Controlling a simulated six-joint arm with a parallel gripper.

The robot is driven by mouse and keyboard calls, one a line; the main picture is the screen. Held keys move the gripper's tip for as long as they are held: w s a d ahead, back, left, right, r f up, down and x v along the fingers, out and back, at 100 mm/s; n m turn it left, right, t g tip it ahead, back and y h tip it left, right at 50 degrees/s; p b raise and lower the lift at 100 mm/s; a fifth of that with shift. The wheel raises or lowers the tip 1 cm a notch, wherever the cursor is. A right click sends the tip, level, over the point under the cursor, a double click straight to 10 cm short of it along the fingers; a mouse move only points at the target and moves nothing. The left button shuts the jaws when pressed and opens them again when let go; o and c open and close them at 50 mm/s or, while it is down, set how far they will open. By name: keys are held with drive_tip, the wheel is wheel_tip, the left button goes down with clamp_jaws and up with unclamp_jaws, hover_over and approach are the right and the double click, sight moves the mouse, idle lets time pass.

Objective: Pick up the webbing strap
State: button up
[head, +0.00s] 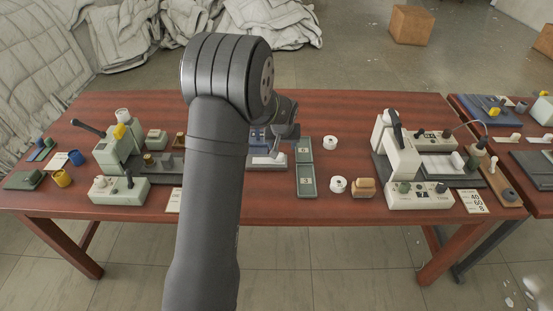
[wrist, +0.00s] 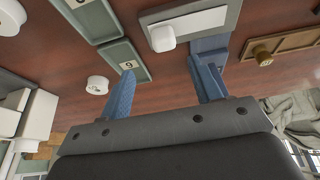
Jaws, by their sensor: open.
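My gripper (wrist: 166,72) is open, with its two blue fingers apart and nothing between them. It is above the table in the head view (head: 277,150), partly behind my own arm. I cannot pick out a webbing strap for certain in either view. Beneath the gripper is a grey-framed white plate (wrist: 195,22) with a white rounded block (wrist: 161,38) on it. A blue piece (wrist: 208,47) is by the plate's edge, partly behind the right finger. My arm hides part of the table's middle in the head view.
Green numbered trays (head: 305,181) and white rolls (head: 338,184) are right of the gripper. A cream machine (head: 400,160) stands at the table's right, a pale green one (head: 120,150) at its left. Duvets (head: 262,25) are heaped behind. Bare wood (head: 290,212) shows along the front.

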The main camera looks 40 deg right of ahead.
drive_tip(key=x, duration=0.3)
drive_tip(key=shift+a+x, duration=0.2)
drive_tip(key=shift+x, duration=1.1)
drive_tip(key=shift+a+x, duration=0.15)
drive_tip(key=shift+x, duration=1.15)
drive_tip(key=shift+w, duration=0.2)
drive_tip(key=c, duration=1.1)
drive_tip(key=shift+r, duration=0.1)
wheel_tip(320, 180, up, 4)
drive_tip(key=shift+r, duration=0.2)
drive_tip(key=s+r, duration=0.2)
drive_tip(key=s, duration=0.2)
drive_tip(key=s+r, duration=0.2)
drive_tip(key=s, duration=0.1)
drive_tip(key=s+d+r, duration=0.1)
drive_tip(key=s+r, duration=0.1)
drive_tip(key=s, duration=0.2)
drive_tip(key=shift+s+r, duration=0.2)
drive_tip(key=shift+s, duration=0.1)
